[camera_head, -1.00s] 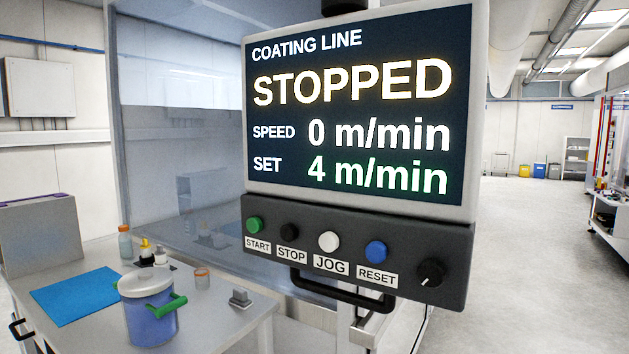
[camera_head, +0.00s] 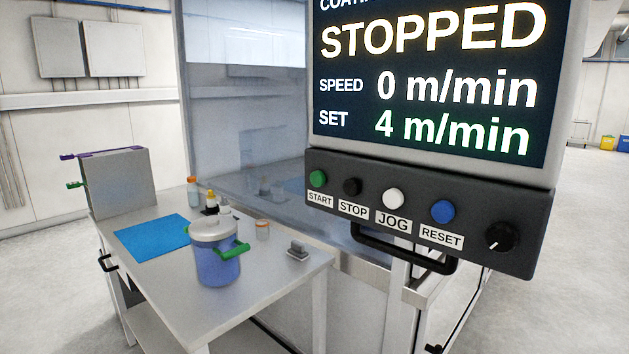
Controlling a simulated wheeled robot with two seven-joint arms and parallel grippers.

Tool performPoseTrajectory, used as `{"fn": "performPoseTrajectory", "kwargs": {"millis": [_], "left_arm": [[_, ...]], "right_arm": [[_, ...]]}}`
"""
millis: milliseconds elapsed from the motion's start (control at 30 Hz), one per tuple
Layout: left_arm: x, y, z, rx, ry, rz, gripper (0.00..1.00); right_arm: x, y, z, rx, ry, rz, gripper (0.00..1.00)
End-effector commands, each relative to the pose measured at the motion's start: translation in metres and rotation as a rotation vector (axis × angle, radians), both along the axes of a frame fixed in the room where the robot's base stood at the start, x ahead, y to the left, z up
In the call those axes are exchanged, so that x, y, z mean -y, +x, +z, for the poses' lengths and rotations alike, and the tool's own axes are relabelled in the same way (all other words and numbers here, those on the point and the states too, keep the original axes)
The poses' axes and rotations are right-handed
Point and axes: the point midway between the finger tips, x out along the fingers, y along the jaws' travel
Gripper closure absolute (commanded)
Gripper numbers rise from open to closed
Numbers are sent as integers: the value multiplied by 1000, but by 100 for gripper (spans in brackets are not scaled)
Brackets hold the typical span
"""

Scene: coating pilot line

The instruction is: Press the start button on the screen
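The coating line screen (camera_head: 350,105) is at the upper right and reads STOPPED, speed 0 m/min, set 4 m/min. Its top edge is cut off. Below it is a dark button panel (camera_head: 480,208). The green button (camera_head: 318,178) labelled START is at the panel's left end. To its right are a black STOP button (camera_head: 352,187), a white JOG button (camera_head: 393,198), a blue RESET button (camera_head: 443,211) and a black knob (camera_head: 500,237). Neither of my grippers is in view.
A black handle (camera_head: 405,258) sticks out below the panel. A table (camera_head: 160,285) at the lower left holds a lidded blue pot (camera_head: 218,265), a blue mat (camera_head: 152,235), small bottles and a grey box (camera_head: 118,182). Open floor (camera_head: 590,270) lies to the right.

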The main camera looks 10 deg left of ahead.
Motion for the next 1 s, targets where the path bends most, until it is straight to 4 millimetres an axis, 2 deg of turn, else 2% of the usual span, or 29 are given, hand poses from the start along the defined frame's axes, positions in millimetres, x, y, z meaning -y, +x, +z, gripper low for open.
{"fn": "performPoseTrajectory", "kwargs": {"millis": [33, 300, 400, 1000], "left_arm": [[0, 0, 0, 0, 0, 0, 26], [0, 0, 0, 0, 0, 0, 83], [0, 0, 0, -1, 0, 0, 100], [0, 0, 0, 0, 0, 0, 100]], "right_arm": [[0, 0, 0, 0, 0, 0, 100], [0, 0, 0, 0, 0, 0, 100], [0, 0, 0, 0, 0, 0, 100], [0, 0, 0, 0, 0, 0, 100]]}}
